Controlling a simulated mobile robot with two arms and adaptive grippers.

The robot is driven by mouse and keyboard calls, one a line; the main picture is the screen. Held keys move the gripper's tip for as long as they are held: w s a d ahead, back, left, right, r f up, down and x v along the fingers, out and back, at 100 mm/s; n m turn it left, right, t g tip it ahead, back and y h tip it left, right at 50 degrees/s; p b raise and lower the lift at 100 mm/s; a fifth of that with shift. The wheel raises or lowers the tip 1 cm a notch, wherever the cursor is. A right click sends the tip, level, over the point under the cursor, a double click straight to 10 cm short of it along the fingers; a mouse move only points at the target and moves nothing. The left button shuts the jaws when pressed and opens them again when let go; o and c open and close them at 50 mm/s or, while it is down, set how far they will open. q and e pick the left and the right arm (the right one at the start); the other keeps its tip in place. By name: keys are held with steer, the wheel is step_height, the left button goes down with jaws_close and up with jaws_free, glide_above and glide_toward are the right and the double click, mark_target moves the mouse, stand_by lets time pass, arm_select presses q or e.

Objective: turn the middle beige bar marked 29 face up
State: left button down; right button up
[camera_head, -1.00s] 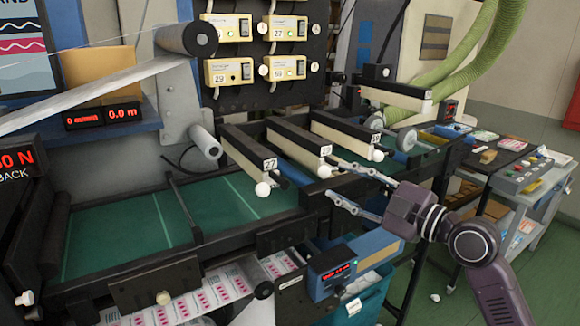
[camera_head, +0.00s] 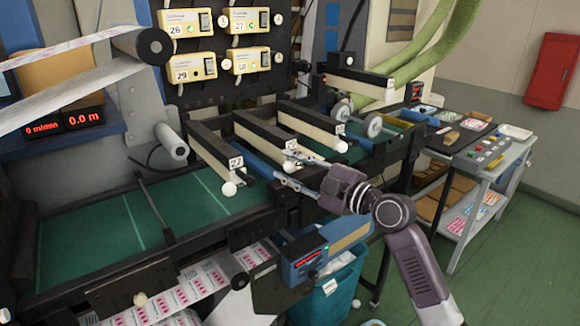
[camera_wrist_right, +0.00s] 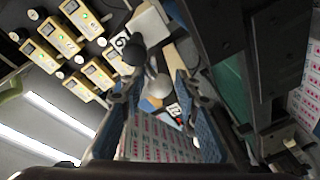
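The middle beige bar (camera_head: 262,143) has a black strip along its top and a small white number tag (camera_head: 291,145) at its near end, too small to read surely. A pale round knob (camera_head: 290,166) is at that end. My right gripper (camera_head: 285,169) is open, its two fingers pointing left, one either side of this knob. In the right wrist view the open blue-padded fingers (camera_wrist_right: 158,118) flank a grey ball knob (camera_wrist_right: 159,86); contact cannot be told. My left gripper is not in view.
Bar 27 (camera_head: 215,152) with a white knob (camera_head: 228,189) lies to the left, and another bar (camera_head: 309,127) lies close on the right. A blue display box (camera_head: 305,256) is below. The green bed (camera_head: 90,240) is clear at left.

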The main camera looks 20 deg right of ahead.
steer(key=shift+a, duration=0.1)
jaws_close()
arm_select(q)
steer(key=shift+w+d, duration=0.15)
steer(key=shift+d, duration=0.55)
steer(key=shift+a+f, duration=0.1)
